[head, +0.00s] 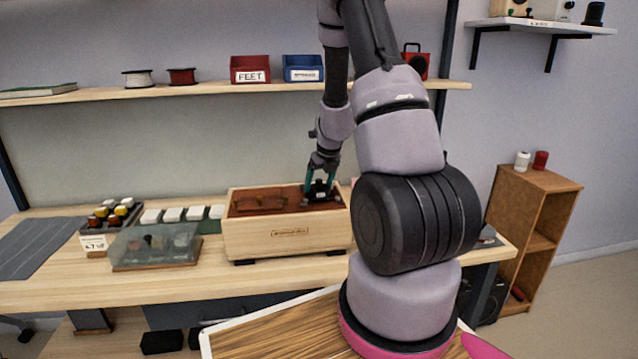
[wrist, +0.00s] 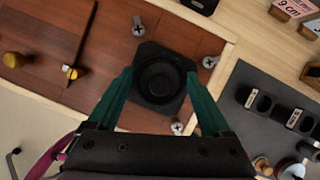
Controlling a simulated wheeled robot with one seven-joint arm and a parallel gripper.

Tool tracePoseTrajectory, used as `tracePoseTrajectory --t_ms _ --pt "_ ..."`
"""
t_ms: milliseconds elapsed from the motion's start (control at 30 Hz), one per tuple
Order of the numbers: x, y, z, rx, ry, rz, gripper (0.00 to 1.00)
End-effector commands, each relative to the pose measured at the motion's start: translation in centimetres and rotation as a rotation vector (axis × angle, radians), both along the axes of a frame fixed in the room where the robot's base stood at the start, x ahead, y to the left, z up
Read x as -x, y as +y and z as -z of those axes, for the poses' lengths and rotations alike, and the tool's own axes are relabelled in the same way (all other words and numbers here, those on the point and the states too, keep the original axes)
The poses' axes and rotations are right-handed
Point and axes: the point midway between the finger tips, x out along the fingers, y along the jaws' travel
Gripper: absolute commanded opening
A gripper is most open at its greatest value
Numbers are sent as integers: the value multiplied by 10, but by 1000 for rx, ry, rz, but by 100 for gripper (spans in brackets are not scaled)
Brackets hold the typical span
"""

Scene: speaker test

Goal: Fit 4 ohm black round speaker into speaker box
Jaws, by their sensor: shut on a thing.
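The speaker box (head: 290,235) is a light wooden box on the bench with a reddish-brown recessed top. That brown panel (wrist: 50,25) also fills the left of the wrist view. My gripper (head: 320,185) is over the right end of the box, pointing down. Its green fingers are shut on a black speaker (wrist: 158,82) with a round cone and a squarish frame. The speaker is at the panel, with several silver screws (wrist: 138,30) around it. I cannot tell whether it sits in an opening or just above it; its underside is hidden.
A clear-covered case (head: 155,245) stands left of the box, with a rack of small bottles (head: 110,213) and white blocks (head: 172,214) behind. A shelf (head: 220,88) with bins runs above. A dark mat (wrist: 270,110) with several black parts lies right in the wrist view.

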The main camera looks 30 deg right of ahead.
Motion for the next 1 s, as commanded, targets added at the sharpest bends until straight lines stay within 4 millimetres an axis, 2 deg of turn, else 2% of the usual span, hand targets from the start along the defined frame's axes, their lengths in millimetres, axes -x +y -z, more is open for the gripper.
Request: tracePoseTrajectory --t_ms 533,567,600,867,1000 --pt "0 0 8 -1 1 2 2" --pt "0 0 8 0 1 1 87" --pt "0 0 8 0 0 0 100" --pt "0 0 8 -1 1 0 100" --pt "2 1 0 1 -2 -2 100"
